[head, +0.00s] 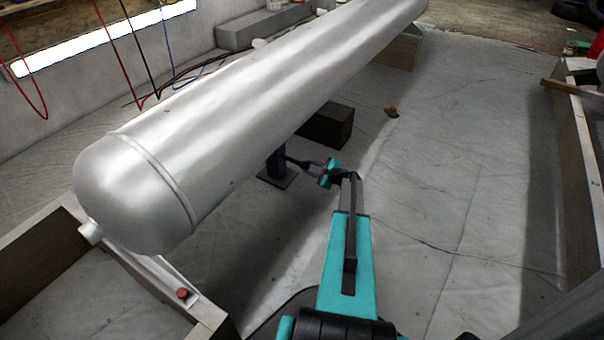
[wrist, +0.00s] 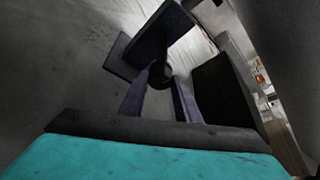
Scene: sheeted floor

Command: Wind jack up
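The jack (head: 277,168) is a dark blue post on a flat base plate, standing on the floor under a large silver tank (head: 220,110). In the wrist view the jack's post (wrist: 166,22) is at the top, with its plate at the upper left. A dark rounded crank end (wrist: 160,76) sits in front of the post. My gripper (head: 308,163) reaches in from the right of the jack. In the wrist view its two fingers (wrist: 160,82) converge on the crank end, one at each side, and appear shut on it. The jack's top is hidden under the tank.
A dark block (head: 327,126) stands just behind the jack, close to the arm. Wooden framing (head: 165,285) supports the tank's near end. A wooden-sided box (head: 575,150) stands at the right. The sheeted floor between is mostly clear, with a small brown lump (head: 391,112).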

